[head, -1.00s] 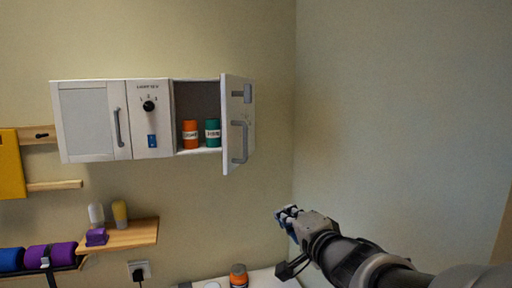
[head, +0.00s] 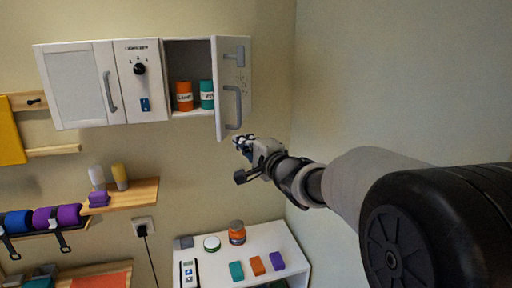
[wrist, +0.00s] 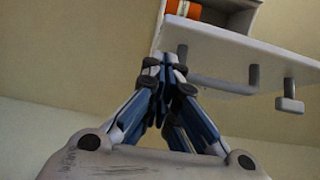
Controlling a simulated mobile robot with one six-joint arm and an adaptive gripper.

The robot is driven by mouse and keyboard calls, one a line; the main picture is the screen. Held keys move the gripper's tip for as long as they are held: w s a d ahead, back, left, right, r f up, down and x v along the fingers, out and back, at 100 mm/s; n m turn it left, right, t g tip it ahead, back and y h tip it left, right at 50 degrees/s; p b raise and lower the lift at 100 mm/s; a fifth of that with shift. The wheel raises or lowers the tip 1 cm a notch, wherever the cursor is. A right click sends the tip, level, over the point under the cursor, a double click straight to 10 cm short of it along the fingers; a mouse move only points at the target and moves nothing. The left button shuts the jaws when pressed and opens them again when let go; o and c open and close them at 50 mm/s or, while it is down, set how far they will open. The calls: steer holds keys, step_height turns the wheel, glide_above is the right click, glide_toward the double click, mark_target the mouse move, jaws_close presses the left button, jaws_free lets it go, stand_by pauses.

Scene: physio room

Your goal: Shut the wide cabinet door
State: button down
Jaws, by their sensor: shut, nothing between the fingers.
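A white wall cabinet has a shut left door (head: 77,85) with a grey handle. Its right door (head: 228,62) stands open, swung out from the right side of the compartment, with a grey bar handle (head: 237,104) on the face turned right. Which is the wide door is not marked. My gripper (head: 240,142) is shut and empty, just below the open door's lower edge in the head view. In the wrist view its fingertips (wrist: 165,62) overlap the near part of the open door (wrist: 230,45); I cannot tell whether they touch it.
Orange (head: 184,96) and teal (head: 206,94) jars stand in the open compartment. A panel with a knob (head: 139,69) separates the doors. Below are a wooden shelf (head: 135,194) and a white table (head: 213,265) with small items. The right wall (head: 400,80) is bare.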

steer(key=shift+w+a, duration=0.25)
steer(key=shift+a, duration=0.9)
steer(key=shift+a, duration=0.1)
